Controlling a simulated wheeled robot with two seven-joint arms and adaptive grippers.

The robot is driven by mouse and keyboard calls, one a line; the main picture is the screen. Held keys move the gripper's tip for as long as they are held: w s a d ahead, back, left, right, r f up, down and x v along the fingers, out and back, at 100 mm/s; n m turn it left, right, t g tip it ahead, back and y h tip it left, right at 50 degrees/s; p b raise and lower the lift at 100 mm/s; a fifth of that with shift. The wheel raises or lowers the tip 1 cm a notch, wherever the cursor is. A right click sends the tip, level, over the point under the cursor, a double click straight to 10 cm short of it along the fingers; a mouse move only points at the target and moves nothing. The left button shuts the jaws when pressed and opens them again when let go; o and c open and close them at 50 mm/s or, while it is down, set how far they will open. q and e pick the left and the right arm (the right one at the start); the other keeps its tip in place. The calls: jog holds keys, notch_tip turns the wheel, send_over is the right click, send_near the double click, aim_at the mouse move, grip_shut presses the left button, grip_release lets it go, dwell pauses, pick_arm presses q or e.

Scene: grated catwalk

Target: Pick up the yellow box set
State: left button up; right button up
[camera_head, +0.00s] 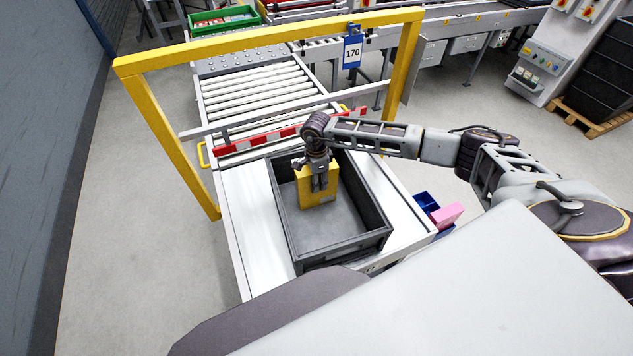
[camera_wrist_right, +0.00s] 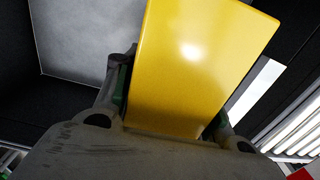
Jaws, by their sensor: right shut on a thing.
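A yellow box (camera_head: 312,192) is upright within the outline of a dark grey open crate (camera_head: 343,250) in the head view. My right gripper (camera_head: 319,183) comes down from above and is shut on the box. In the right wrist view the yellow box (camera_wrist_right: 195,65) fills the middle, with a finger of my right gripper (camera_wrist_right: 168,112) on either side of it. Whether the box touches the crate floor is hard to tell. No other box shows in the crate. My left gripper is not in view.
The crate stands on a white conveyor end (camera_head: 240,215). A yellow frame (camera_head: 265,38) with a blue 170 sign (camera_head: 352,52) and a red-white bar (camera_head: 250,143) stand behind it. Blue and pink bins (camera_head: 446,214) are at its right. Bare floor lies left.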

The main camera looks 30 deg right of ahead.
jog(key=shift+r+b, duration=1)
jog(key=shift+r, duration=3.95)
jog(key=shift+n, duration=0.4)
